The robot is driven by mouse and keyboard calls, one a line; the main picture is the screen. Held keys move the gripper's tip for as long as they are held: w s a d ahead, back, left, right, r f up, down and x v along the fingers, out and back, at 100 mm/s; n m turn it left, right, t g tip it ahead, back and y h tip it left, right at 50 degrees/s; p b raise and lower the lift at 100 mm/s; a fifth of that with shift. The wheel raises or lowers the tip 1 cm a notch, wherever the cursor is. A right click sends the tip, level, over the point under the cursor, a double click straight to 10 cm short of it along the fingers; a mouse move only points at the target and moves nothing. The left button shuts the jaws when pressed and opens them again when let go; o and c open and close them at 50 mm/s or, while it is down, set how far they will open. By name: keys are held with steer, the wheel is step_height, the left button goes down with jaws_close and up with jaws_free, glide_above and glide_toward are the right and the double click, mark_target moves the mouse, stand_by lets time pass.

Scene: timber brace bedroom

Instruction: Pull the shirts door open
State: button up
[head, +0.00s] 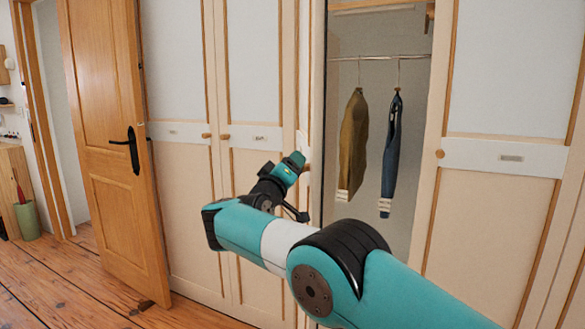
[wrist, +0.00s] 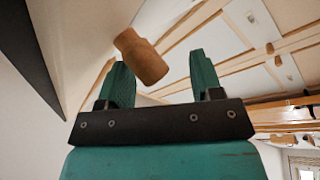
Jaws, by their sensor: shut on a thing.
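The shirts door (head: 315,70) stands open and shows nearly edge-on, as a narrow pale strip left of the open wardrobe bay. Two garments, one olive (head: 353,145) and one blue (head: 391,150), hang from a rail in the bay. My gripper (head: 298,160) is at the door's handle height, on the strip's left side. The knob is mostly hidden in the head view.
Closed wardrobe doors (head: 180,170) with knobs and small labels stand to the left, and another pale door (head: 495,220) to the right. A wooden room door (head: 110,130) with a black handle stands ajar at far left. Bare plank floor (head: 60,280) lies at lower left.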

steer(key=shift+a+f, duration=0.1)
steer(key=shift+f, duration=0.3)
steer(key=r+b+v, duration=0.1)
steer(key=b+v, duration=1.6)
steer(key=b, duration=0.7)
steer(key=shift+s+b, duration=0.2)
steer(key=shift+b, duration=0.1)
